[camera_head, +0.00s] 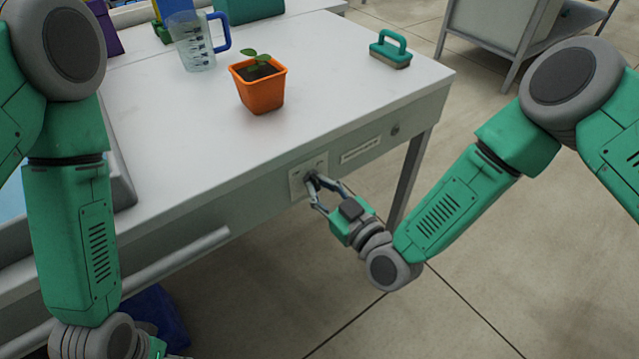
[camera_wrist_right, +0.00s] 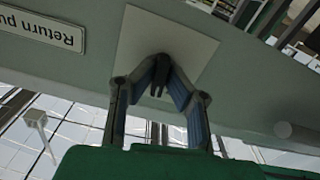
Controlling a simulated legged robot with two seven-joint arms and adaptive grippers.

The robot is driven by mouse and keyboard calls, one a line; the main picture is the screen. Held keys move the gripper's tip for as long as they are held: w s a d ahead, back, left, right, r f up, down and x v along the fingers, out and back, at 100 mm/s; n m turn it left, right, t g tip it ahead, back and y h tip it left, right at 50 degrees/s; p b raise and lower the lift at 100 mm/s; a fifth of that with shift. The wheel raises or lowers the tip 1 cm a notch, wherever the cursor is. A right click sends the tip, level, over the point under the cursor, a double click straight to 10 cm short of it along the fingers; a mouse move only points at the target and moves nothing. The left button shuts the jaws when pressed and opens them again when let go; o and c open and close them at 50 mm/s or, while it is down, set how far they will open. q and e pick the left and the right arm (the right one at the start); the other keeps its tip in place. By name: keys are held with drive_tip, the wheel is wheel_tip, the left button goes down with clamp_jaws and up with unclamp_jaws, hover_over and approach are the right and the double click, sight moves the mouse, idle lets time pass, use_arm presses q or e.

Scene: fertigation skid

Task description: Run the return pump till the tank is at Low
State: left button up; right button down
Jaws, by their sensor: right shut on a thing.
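A pale switch plate (camera_head: 296,184) is set in the front apron of the white bench, and it also shows in the right wrist view (camera_wrist_right: 190,45). A small dark knob (camera_wrist_right: 159,88) stands out from it. My right gripper (camera_head: 314,190) is shut on this knob, its two fingers (camera_wrist_right: 160,82) meeting around it. A label (camera_wrist_right: 42,29) beside the plate reads "Return pu", cut off by the frame. A grey-rimmed basin (camera_head: 122,182) with light blue inside is mostly hidden behind my left arm; its level cannot be read. My left gripper's fingers are out of view.
On the bench (camera_head: 190,140) stand an orange pot with a seedling (camera_head: 260,92), a clear measuring jug with blue handle (camera_head: 195,45) and a green-handled brush (camera_head: 390,50). A grey rail (camera_head: 180,260) runs below the bench front.

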drive_tip(key=m, duration=0.5)
drive_tip(key=shift+m, duration=0.3)
drive_tip(key=m, duration=0.4)
drive_tip(key=shift+w+m, duration=0.1)
drive_tip(key=shift+m, duration=0.3)
drive_tip(key=shift+r, duration=0.1)
drive_tip(key=c, duration=1.6)
unclamp_jaws()
drive_tip(key=v, duration=1.2)
